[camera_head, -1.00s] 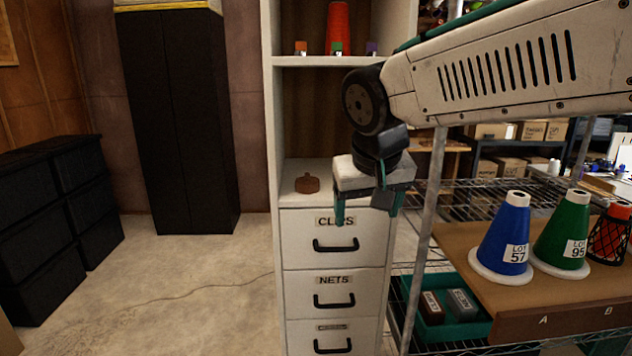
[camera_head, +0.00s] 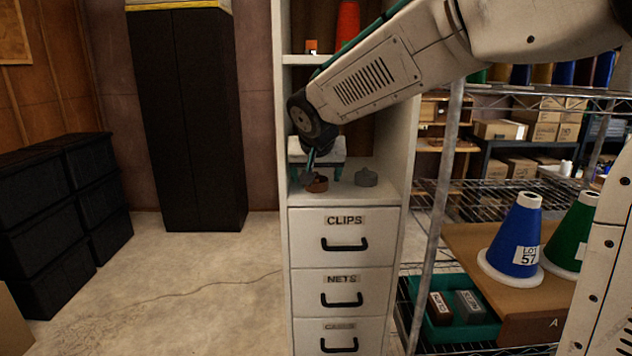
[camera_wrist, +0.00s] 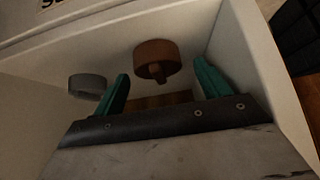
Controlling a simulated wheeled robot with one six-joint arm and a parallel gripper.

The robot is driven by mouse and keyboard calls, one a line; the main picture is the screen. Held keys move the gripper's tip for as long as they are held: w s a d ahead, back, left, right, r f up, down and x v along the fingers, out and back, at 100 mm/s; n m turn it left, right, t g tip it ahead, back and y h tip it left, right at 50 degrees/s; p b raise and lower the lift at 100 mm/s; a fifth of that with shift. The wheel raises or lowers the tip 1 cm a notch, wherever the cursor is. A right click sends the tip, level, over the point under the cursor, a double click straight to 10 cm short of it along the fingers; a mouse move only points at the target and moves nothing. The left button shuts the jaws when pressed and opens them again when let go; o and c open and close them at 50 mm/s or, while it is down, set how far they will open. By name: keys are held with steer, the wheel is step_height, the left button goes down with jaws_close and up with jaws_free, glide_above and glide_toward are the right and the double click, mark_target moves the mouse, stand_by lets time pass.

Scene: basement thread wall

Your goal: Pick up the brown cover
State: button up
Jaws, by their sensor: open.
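The brown cover (camera_head: 317,184), a low round piece with a knob, sits on the shelf above the drawers, near its front left. In the wrist view the brown cover (camera_wrist: 154,52) shows ahead of and between the two green fingers. My gripper (camera_head: 321,171) is at the left part of this shelf, just above and behind the cover. In the wrist view my gripper (camera_wrist: 161,72) is open with nothing held. Any contact with the cover cannot be told.
A grey cover (camera_head: 366,178) sits to the right on the same shelf; it also shows in the wrist view (camera_wrist: 88,84). Cabinet side walls bound the shelf. Drawers marked CLIPS (camera_head: 344,221) and NETS lie below. A blue cone (camera_head: 520,240) stands on the right rack.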

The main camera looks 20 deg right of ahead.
steer(key=shift+w+d+f, duration=0.1)
steer(key=shift+w+f, duration=0.25)
steer(key=shift+f, duration=0.1)
steer(key=c, duration=1)
steer(key=shift+r, duration=0.1)
step_height(320, 180, up, 4)
steer(key=shift+f, duration=0.25)
steer(key=s+d, duration=0.1)
steer(key=s, duration=0.4)
steer(key=s+d+r, duration=0.1)
steer(key=s+d, duration=0.1)
steer(key=s, duration=0.3)
steer(key=s+d, duration=0.2)
steer(key=s, duration=0.3)
steer(key=shift+s+r, duration=0.15)
